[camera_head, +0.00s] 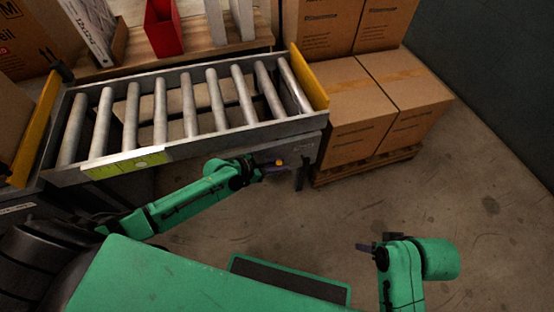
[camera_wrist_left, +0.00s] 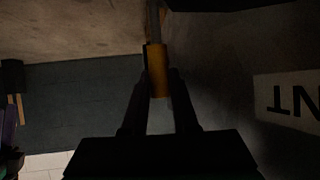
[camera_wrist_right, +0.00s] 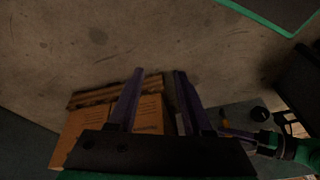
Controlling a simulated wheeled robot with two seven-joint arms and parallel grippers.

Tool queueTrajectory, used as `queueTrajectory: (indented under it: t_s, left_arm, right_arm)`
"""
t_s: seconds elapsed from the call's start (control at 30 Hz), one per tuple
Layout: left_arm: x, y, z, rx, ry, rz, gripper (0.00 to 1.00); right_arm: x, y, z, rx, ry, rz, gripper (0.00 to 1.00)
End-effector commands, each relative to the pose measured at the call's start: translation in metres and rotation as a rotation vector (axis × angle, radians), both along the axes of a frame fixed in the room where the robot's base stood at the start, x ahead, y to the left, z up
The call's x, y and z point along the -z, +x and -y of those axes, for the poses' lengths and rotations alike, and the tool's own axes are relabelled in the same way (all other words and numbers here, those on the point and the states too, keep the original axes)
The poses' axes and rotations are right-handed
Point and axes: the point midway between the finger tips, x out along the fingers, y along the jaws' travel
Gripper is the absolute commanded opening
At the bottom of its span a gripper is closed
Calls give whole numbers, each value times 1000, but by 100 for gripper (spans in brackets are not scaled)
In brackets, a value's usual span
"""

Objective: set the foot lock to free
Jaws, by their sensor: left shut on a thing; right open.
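The foot lock shows as a small yellow handle (camera_head: 280,162) at the lower right of the roller conveyor's grey frame, low by its leg. In the left wrist view the yellow handle (camera_wrist_left: 156,70) stands between my left fingers, on a grey bar. My left gripper (camera_head: 270,167) is shut on this handle. The lock's body is mostly dark or hidden. My right gripper (camera_head: 366,247) is open and empty above the bare floor at the right. Its two fingers are apart in the right wrist view (camera_wrist_right: 158,74).
The roller conveyor (camera_head: 150,157) with a yellow end stop (camera_head: 310,84) stands above my left gripper. Stacked cardboard boxes (camera_head: 350,105) on a wooden pallet (camera_head: 365,166) stand to its right. The floor (camera_head: 470,235) at right is clear.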

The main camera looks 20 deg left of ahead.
Motion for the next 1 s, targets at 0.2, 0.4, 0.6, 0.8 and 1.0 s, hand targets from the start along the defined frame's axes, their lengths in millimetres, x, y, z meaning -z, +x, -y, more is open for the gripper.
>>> queueTrajectory:
  t_s: [0.2, 0.4, 0.6, 0.8, 1.0]
  left_arm:
    - [-4, 3, 4, -1, 45, -28, 0]
    - [-4, 6, 9, -1, 94, -59, 0]
    - [-2, 9, 14, 0, 158, -99, 0]
    - [2, 14, 21, 0, 241, -151, 0]
    - [8, 20, 30, 0, 344, -217, 0]
  right_arm:
    - [2, -13, 20, 34, -64, -119, 50]
    - [48, -9, 24, 48, -80, -129, 50]
    - [93, -16, 32, 61, -97, -139, 50]
    - [129, -32, 42, 72, -114, -147, 50]
    - [150, -47, 48, 74, -122, -150, 50]
